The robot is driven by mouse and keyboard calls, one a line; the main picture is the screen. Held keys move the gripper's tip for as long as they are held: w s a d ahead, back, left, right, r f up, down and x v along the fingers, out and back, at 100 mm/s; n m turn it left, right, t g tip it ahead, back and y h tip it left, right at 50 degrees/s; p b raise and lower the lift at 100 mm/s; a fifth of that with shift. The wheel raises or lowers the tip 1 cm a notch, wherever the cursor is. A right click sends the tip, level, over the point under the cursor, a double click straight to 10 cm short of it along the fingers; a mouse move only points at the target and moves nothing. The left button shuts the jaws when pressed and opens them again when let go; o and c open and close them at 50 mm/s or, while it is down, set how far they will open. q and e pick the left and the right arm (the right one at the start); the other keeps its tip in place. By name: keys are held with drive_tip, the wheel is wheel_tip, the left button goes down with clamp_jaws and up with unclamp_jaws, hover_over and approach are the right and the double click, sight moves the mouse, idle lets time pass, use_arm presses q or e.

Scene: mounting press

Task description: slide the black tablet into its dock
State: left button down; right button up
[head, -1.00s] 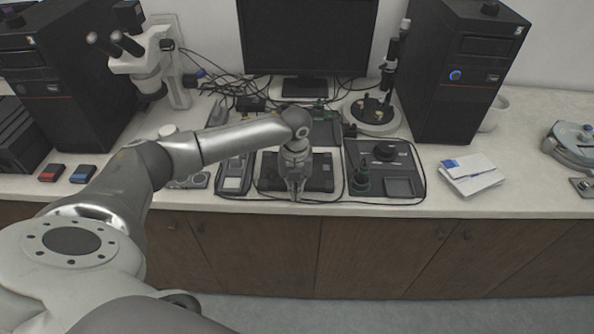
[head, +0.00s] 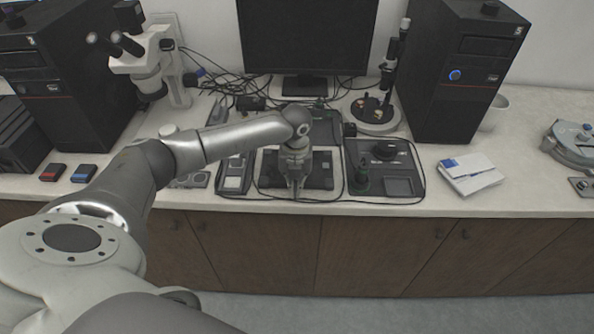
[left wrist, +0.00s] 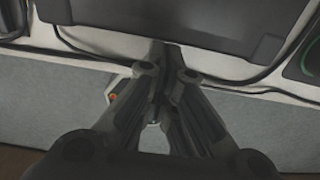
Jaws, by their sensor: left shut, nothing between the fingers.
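The black tablet (head: 321,172) lies flat near the counter's front edge in the head view, partly covered by my left arm. Its near edge (left wrist: 160,24) fills the top of the left wrist view. My left gripper (head: 295,193) is shut and empty, pointing down at the middle of the tablet's near edge. In the left wrist view its fingertips (left wrist: 166,48) are at that edge; I cannot tell for sure whether they touch it. A dark flat piece (head: 324,128) lies behind the tablet, partly hidden by my arm; I cannot tell whether it is the dock. My right gripper is not in view.
A handheld meter (head: 233,173) lies close left of the tablet, and a black mat (head: 408,160) with tools lies close right. A black cable (head: 318,200) runs along the front. The monitor (head: 306,40) stands behind.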

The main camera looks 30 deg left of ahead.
use_arm(q)
drive_tip(key=shift+w+a+b, duration=0.5)
drive_tip(key=shift+w, duration=0.4)
drive_tip(key=shift+w+a+b, duration=0.55)
drive_tip(key=shift+w, duration=0.4)
drive_tip(key=shift+w+a+b, duration=0.5)
drive_tip(key=shift+w, duration=0.4)
drive_tip(key=shift+w+a+f+b, duration=0.1)
drive_tip(key=shift+w+a+b, duration=0.25)
drive_tip(key=shift+w+b, duration=0.3)
drive_tip(key=shift+w+a+r+b, duration=0.1)
drive_tip(key=shift+w+a+b, duration=0.2)
drive_tip(key=shift+w+b, duration=0.3)
drive_tip(key=shift+w+a+f+b, duration=0.1)
drive_tip(key=shift+w+a+b, duration=0.25)
drive_tip(key=shift+w+b, duration=0.3)
drive_tip(key=shift+w+a, duration=0.1)
drive_tip(key=shift+w+a+b, duration=0.3)
drive_tip(key=shift+w+b, duration=0.35)
drive_tip(key=shift+b, duration=0.35)
drive_tip(key=shift+w+a+b, duration=0.4)
drive_tip(key=shift+w+b, duration=0.3)
drive_tip(key=shift+b, duration=0.5)
drive_tip(key=shift+w+a+b, duration=0.4)
drive_tip(key=shift+w+b, duration=0.3)
drive_tip(key=shift+b, duration=0.45)
